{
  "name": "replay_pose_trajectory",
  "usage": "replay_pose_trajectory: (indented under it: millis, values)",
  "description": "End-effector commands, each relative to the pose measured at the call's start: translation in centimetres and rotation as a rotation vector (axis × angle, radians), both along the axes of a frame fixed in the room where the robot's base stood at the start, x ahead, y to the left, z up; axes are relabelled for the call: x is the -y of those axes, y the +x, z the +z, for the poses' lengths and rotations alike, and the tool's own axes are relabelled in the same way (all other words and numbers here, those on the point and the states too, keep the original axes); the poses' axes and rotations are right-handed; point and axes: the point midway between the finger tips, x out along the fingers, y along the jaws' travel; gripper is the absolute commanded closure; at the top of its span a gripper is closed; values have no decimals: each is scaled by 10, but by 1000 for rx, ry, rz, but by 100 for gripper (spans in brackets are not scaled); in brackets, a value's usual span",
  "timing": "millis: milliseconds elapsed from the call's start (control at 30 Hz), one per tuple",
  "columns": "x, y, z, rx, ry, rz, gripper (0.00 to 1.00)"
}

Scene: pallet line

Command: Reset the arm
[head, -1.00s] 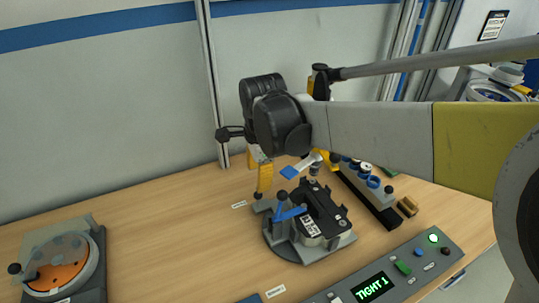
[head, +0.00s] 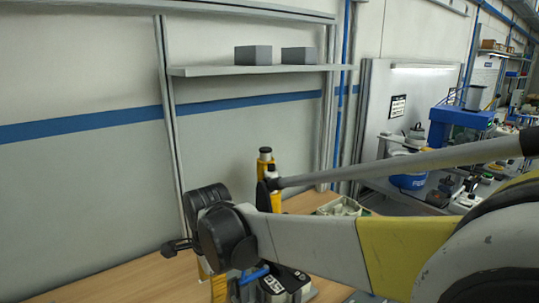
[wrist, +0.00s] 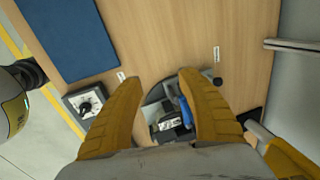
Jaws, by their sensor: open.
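My arm (head: 310,245) reaches across the head view from the right, over the wooden bench. My gripper (wrist: 163,82) shows in the wrist view as two yellow fingers spread apart with nothing held between them. Below and between the fingers is a round grey fixture (wrist: 153,96) with a blue lever (wrist: 186,111). In the head view the blue lever (head: 252,276) and a black block with a white label (head: 290,279) show just below my arm. My arm hides part of the fixture, and the gripper is mostly hidden there.
A blue mat (wrist: 66,36) and a box with a black dial (wrist: 90,102) lie on the bench (wrist: 190,30). A wall shelf (head: 255,70) holds two grey boxes. A pale tray (head: 342,207) sits behind my arm. A blue machine (head: 462,122) stands farther right.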

Motion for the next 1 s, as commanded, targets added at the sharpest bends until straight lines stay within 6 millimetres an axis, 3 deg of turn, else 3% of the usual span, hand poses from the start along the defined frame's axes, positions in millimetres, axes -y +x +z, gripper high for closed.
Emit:
replay_pose_trajectory:
  millis: [33,367,533,800,1000]
  values:
    - [15,0,7,13,-1,19,54]
    - [93,-11,38,118,-24,204,54]
    - [147,-27,53,196,-62,329,54]
    - [264,-90,58,378,-248,644,54]
    - [312,-130,42,450,-410,831,54]
